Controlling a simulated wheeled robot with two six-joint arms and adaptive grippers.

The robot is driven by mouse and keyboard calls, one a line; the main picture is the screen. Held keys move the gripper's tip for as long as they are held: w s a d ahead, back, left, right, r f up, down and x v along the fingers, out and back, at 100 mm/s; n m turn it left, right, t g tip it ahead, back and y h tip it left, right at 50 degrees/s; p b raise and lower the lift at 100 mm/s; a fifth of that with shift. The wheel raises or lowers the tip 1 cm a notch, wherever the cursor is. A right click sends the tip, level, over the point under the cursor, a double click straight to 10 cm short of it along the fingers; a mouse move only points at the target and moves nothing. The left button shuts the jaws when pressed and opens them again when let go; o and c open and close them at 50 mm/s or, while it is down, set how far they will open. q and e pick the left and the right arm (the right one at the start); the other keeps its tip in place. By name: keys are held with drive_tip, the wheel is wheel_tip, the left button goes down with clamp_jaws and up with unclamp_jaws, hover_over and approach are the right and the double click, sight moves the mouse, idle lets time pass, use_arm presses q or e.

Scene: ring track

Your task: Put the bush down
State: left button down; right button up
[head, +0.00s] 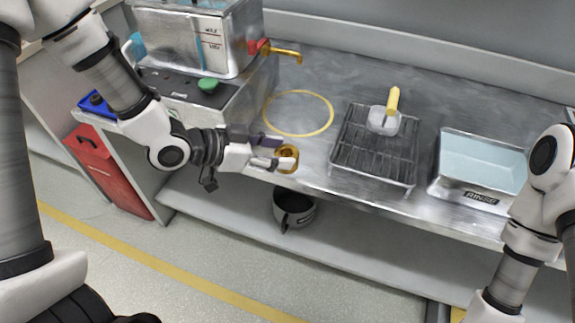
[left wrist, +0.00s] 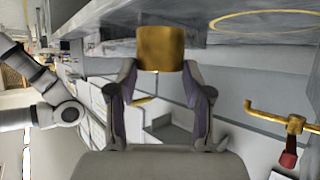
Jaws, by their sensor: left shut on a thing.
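The bush is a short brass-coloured hollow cylinder (head: 289,153), at the front edge of the steel bench in the head view. My left gripper (head: 275,153) is shut on it. The left wrist view shows the bush (left wrist: 160,48) between the two fingertips of the left gripper (left wrist: 161,75). I cannot tell whether its underside touches the bench. My right arm shows at the right of the head view, but its gripper is out of frame.
On the bench (head: 350,75) are a yellow ring mark (head: 331,124), a wire rack (head: 372,158) with a yellow-handled tool (head: 392,100), and a rinse tray (head: 486,155). A tank (head: 180,40) with a brass tap (head: 285,52) stands left. A dark pot (head: 294,207) sits on the lower shelf.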

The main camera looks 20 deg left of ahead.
sight(287, 147)
use_arm(q)
drive_tip(key=w, duration=0.2)
drive_tip(key=w+p, duration=0.1)
drive_tip(key=w, duration=0.2)
drive_tip(key=shift+w+d+f, duration=0.1)
drive_tip(key=shift+d+f, duration=0.1)
wheel_tip(287, 147, down, 4)
drive_tip(key=b, duration=0.4)
drive_tip(key=shift+w, duration=0.25)
drive_tip(key=shift+r, duration=0.2)
drive_tip(key=shift+c, duration=2.4)
unclamp_jaws()
drive_tip(key=shift+f, duration=0.1)
use_arm(e)
wheel_tip(287, 147, down, 5)
drive_tip(key=shift+r, duration=0.1)
drive_tip(key=shift+r, duration=0.1)
